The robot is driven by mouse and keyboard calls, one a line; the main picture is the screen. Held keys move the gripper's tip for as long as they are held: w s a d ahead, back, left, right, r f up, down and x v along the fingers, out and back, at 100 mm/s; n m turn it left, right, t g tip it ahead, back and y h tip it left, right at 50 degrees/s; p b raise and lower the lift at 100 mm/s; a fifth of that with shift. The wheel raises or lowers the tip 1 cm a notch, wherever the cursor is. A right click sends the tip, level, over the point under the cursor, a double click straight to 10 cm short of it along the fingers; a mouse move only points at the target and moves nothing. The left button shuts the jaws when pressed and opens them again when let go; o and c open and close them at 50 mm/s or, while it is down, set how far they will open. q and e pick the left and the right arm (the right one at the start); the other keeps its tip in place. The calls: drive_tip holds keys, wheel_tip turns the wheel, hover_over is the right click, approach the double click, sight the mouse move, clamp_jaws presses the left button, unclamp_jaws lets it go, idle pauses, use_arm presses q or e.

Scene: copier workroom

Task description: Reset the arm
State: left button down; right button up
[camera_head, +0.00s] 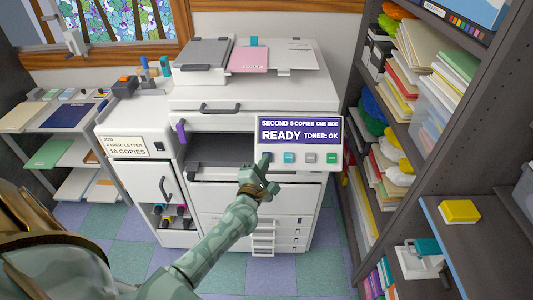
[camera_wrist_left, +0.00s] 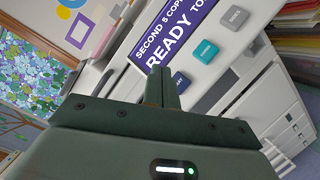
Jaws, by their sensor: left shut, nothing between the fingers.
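My left gripper (camera_head: 268,168) is just below and in front of the lower left end of the copier's control panel (camera_head: 336,127). Its fingers are together and empty; they also show in the left wrist view (camera_wrist_left: 161,84), close to the panel (camera_wrist_left: 198,62). The display reads "SECOND 5 COPIES ONE SIDE", "READY" and "TONER: OK". A teal button (camera_head: 289,158), a grey button (camera_head: 310,158) and a green button (camera_head: 331,158) sit in a row under it. Another button at the row's left end is partly hidden by the fingers. Whether the fingertips touch it I cannot tell. My right gripper is out of view.
The white copier (camera_head: 208,105) fills the middle, with a pink sheet (camera_head: 249,60) on top. A card (camera_head: 138,146) on its left unit reads "10 COPIES". Full shelves (camera_head: 412,117) stand close on the right. A paper rack (camera_head: 38,132) stands left. Tiled floor shows between.

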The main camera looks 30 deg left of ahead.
use_arm(q)
drive_tip(key=shift+f, duration=0.1)
idle(0.7)
drive_tip(key=s+d+f+m+g+h+b, duration=0.1)
drive_tip(key=s+d+f+m+g+h, duration=0.2)
drive_tip(key=f+m, duration=0.5)
drive_tip(key=s+d+f+m+g, duration=0.1)
drive_tip(key=s+f+m+g, duration=0.1)
drive_tip(key=s+f+m, duration=0.6)
drive_tip(key=s+d+f+m+g+h+b, duration=0.1)
drive_tip(key=s+d+f+m+g+h, duration=0.2)
drive_tip(key=f, duration=0.8)
drive_tip(key=s+f+m+g+b, duration=0.1)
drive_tip(key=s+f+m+g, duration=0.2)
drive_tip(key=s, duration=0.9)
drive_tip(key=s+f+m+g+y+b, duration=0.1)
drive_tip(key=s+f+m+g+b, duration=0.1)
drive_tip(key=s+f, duration=0.7)
drive_tip(key=s+f+m+g+b, duration=0.1)
drive_tip(key=s+f+m+g, duration=0.3)
drive_tip(key=s, duration=1.1)
wheel_tip(320, 180, down, 3)
drive_tip(key=shift+s+d+f+m+y, duration=0.1)
drive_tip(key=shift+s+d+m+y, duration=0.2)
drive_tip(key=shift+m, duration=0.7)
